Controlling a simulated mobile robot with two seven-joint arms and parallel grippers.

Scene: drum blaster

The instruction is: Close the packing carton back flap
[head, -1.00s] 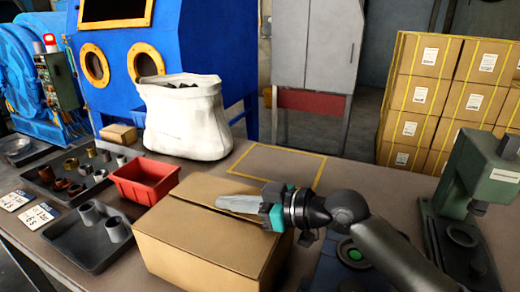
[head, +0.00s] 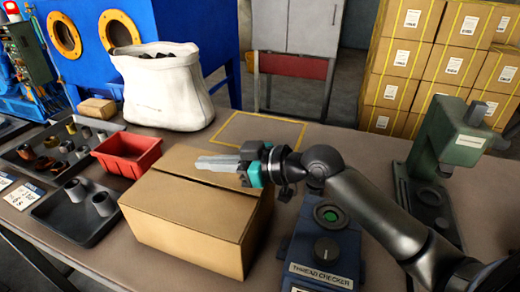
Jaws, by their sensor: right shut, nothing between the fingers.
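The brown packing carton (head: 185,219) stands on the bench in the middle of the head view. Its top looks nearly flat, with a seam running from left to right across it. The back flap (head: 175,158) lies along the far side of the top and is partly hidden by my right gripper. My right gripper (head: 200,162) is shut and empty, its fingers pointing left over the back part of the carton top. I cannot tell whether the fingers touch the flap. My left gripper is not in view.
A red bin (head: 127,168) and a dark tray (head: 75,238) with grey parts stand left of the carton. A white sack (head: 165,100) stands behind it. A thread checker (head: 320,262) is close on the right, with a green press (head: 452,150) farther right.

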